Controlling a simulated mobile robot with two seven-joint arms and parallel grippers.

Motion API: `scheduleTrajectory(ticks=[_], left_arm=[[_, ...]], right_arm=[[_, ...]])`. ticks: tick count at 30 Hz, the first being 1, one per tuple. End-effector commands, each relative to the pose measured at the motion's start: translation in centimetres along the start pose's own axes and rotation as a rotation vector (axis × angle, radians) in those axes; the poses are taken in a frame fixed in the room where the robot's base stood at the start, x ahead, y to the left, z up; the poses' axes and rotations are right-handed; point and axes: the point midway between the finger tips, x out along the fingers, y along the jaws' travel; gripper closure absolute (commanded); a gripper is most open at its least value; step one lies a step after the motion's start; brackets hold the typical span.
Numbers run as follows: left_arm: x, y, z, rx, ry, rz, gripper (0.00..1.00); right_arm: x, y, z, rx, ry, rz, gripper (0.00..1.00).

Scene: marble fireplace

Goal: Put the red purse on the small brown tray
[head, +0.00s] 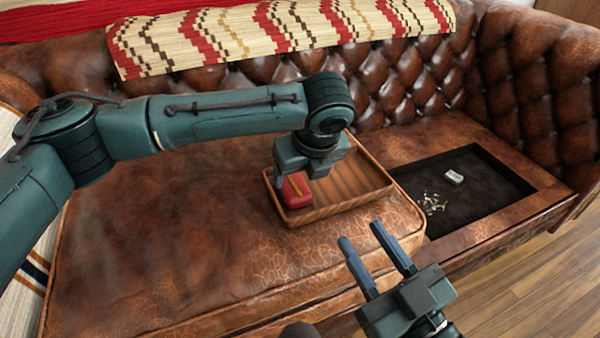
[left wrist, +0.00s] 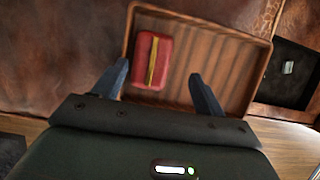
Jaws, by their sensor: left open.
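The red purse (head: 296,191) with a yellow strip lies inside the small brown tray (head: 352,200), at its left end. In the left wrist view the purse (left wrist: 153,60) lies flat near the tray's left wall, and the slatted tray floor (left wrist: 215,65) is bare to its right. My left gripper (head: 293,182) is over the left part of the tray. Its two fingers (left wrist: 157,85) are spread, with the purse ahead of them and not gripped. My right gripper (head: 362,245) is low in the head view, in front of the tray, with fingers apart and nothing between them.
The tray rests on a brown leather sofa cushion (head: 170,240). To the right is a dark recessed panel (head: 480,185) with a small grey item (head: 453,177) and scattered small bits (head: 433,203). A patterned blanket (head: 250,35) covers the sofa back. The cushion's left part is clear.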

Motion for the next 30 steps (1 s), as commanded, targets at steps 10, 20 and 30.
scheduleTrajectory(ticks=[10, 20, 30], left_arm=[[-7.1, -0.1, 0.1, 0.001, 0.0, -0.002, 0.29], [-8.2, 0.0, 0.0, 0.0, 0.001, 0.0, 0.29], [-8.2, 0.0, 0.0, 0.001, 0.001, -0.001, 0.29]], right_arm=[[-0.5, 0.4, 0.5, -0.067, -0.062, 0.019, 0.64], [-0.7, 0.6, 0.9, -0.086, -0.069, 0.023, 0.64], [-0.6, 0.4, 0.9, -0.077, -0.072, 0.023, 0.64]])
